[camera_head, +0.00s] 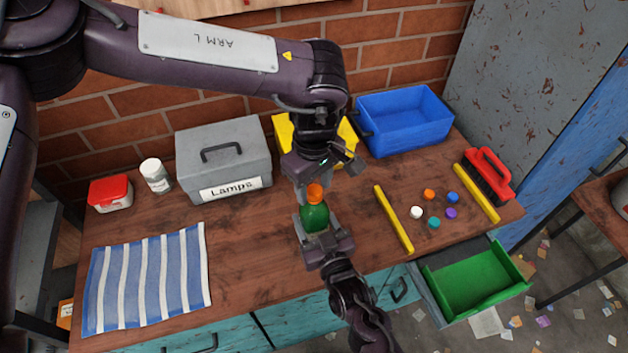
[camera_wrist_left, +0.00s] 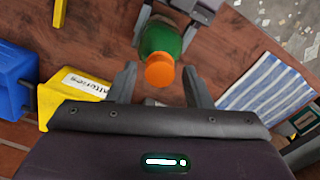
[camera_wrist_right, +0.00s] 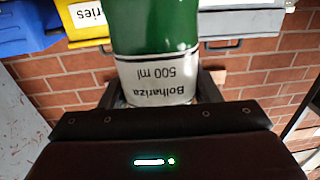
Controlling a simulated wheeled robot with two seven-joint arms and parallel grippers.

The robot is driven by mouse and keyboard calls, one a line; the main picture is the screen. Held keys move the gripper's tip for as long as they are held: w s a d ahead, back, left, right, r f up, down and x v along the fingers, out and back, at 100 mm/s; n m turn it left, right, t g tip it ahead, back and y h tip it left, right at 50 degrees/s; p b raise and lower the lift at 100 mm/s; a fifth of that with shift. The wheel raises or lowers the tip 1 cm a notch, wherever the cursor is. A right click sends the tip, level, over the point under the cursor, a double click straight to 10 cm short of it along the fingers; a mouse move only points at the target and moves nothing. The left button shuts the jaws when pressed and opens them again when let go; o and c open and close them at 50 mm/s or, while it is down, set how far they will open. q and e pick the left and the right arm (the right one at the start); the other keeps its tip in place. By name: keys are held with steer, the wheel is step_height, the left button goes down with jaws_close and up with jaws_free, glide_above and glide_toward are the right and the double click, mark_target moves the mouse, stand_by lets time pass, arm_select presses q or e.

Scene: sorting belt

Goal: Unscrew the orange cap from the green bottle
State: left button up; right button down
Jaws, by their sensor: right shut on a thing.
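My left gripper (camera_head: 314,182) reaches down from above and is at the cap. In the left wrist view its fingers (camera_wrist_left: 156,88) are spread wide, with the orange cap (camera_wrist_left: 160,71) between them and clear gaps on both sides.
Behind stand a grey "Lamps" box (camera_head: 222,165), a yellow bin (camera_head: 283,127) and a blue bin (camera_head: 405,118). Yellow bars (camera_head: 394,219), several loose caps (camera_head: 416,212) and a red brush (camera_head: 490,173) lie right. A striped cloth (camera_head: 147,279) lies left. A green-lined drawer (camera_head: 470,281) is open.

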arm_select(q)
jaws_close()
